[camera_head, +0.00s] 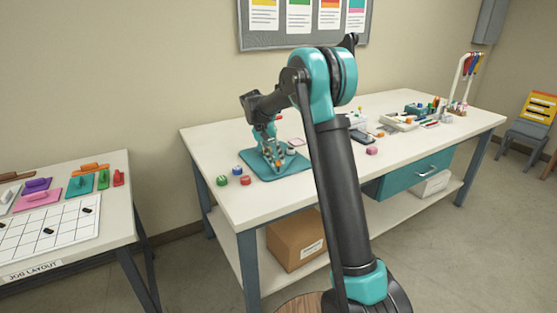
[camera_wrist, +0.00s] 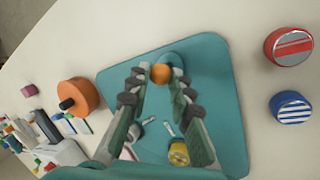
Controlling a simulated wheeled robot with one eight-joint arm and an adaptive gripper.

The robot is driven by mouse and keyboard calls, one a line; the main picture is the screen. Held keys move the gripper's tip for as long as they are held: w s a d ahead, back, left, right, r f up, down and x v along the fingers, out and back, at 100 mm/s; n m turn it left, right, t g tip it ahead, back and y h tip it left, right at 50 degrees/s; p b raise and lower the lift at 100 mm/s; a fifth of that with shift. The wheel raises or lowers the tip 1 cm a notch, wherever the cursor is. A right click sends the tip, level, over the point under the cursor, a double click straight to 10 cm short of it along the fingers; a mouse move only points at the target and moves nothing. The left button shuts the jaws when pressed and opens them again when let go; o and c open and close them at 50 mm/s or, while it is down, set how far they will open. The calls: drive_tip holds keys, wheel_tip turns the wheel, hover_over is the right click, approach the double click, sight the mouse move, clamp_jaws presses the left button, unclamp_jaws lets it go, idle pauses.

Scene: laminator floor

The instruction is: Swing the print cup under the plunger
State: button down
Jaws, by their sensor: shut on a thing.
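The teal mat (camera_wrist: 222,100) lies on the white table; it also shows in the head view (camera_head: 292,172). My gripper (camera_wrist: 159,76) points down over it, and its two fingers close on a small orange ball (camera_wrist: 160,73) like a knob. A round teal part shows just behind the ball. A yellow-topped round piece (camera_wrist: 179,155) and silvery lever-like parts stand between the fingers, nearer the wrist. I cannot tell for sure which part is the print cup or the plunger. In the head view my gripper (camera_head: 271,152) largely covers these parts.
A red-striped pot (camera_wrist: 289,46) and a blue-striped pot (camera_wrist: 291,108) stand beside the mat. An orange round piece with a dark stub (camera_wrist: 79,97) stands at its other side. Trays and tools (camera_head: 410,118) fill the table's right. A side table (camera_head: 50,215) stands left.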

drive_tip(key=shift+w+a+m+g, duration=0.3)
drive_tip(key=shift+a+m, duration=0.35)
drive_tip(key=shift+m, duration=0.25)
drive_tip(key=shift+a, duration=0.1)
drive_tip(key=c, duration=1.3)
unclamp_jaws()
drive_tip(key=shift+c, duration=0.2)
drive_tip(key=v, duration=1.2)
